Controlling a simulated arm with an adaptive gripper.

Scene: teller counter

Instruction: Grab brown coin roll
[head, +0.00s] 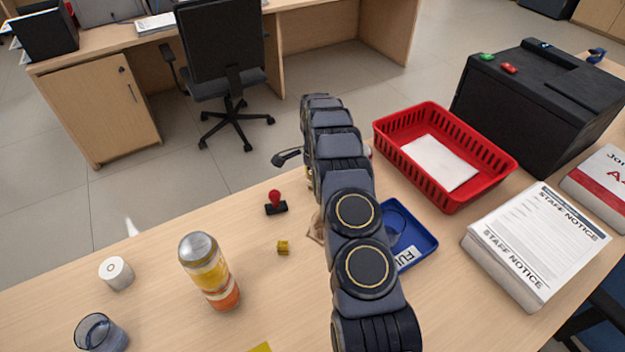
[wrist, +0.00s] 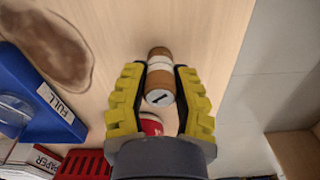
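The brown coin roll (wrist: 159,53) has a white band and a pale round end with a dark mark, and shows in the wrist view. I cannot tell if it stands or lies. My gripper (wrist: 159,70) has yellow-padded fingers, one on each side of the roll. The fingers are spread, with narrow gaps showing beside the roll, so it does not look gripped. In the head view, my arm hides the roll and most of the gripper.
A red and white object (wrist: 151,125) is close beside the roll, near the gripper base. A blue tray marked FULL (head: 412,238) and a red basket (head: 450,202) are to the right.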

